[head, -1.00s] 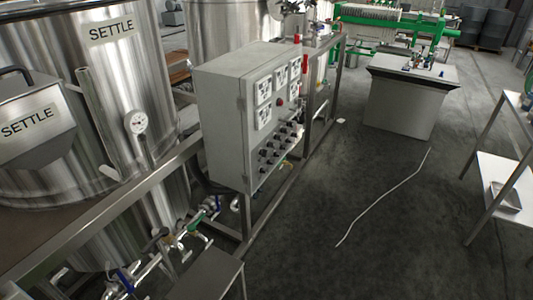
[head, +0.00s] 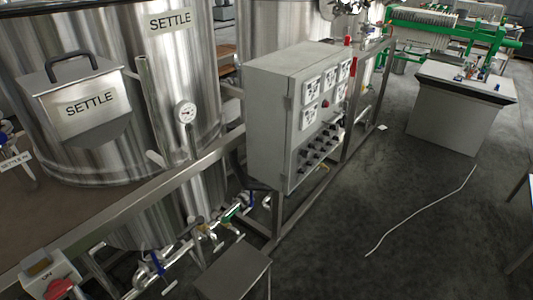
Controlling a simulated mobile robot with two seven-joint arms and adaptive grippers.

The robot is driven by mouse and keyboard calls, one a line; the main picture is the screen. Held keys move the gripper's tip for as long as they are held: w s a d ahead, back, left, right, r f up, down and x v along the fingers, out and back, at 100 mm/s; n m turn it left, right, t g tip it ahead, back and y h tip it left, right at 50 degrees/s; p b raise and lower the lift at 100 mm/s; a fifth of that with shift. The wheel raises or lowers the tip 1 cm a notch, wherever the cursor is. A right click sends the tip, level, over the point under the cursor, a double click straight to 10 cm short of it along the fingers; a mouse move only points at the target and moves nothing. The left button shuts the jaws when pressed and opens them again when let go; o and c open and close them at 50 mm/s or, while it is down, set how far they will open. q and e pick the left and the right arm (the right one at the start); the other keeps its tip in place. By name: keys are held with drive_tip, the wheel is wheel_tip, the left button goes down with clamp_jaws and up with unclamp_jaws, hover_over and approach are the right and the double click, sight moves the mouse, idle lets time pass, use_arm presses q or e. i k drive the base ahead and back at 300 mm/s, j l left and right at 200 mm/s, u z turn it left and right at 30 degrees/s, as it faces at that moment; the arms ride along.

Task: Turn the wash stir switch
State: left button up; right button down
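A grey control cabinet (head: 272,115) stands in the middle of the head view, on a metal frame. Its right-hand face carries several white dial meters and, below them, rows of small dark switches (head: 318,150). The switch labels are too small to read, so I cannot tell which one is the wash stir switch. A separate switch box with a red knob (head: 60,288) and an "ON" plate shows at the bottom left; its full label is not readable. Neither of my grippers is in view.
A steel tank marked SETTLE (head: 170,20) stands at the left behind a metal rail (head: 150,200). Pipes with valves (head: 195,235) run below the rail. A grey bench (head: 460,105) stands at the back right.

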sight(304, 153)
drive_tip(key=i+l+u, duration=0.15)
drive_tip(key=l+u, duration=0.35)
drive_tip(key=l, duration=0.2)
drive_tip(key=l+u, duration=0.5)
drive_tip(key=l, duration=0.2)
drive_tip(key=l+u, duration=0.5)
drive_tip(key=l, duration=0.2)
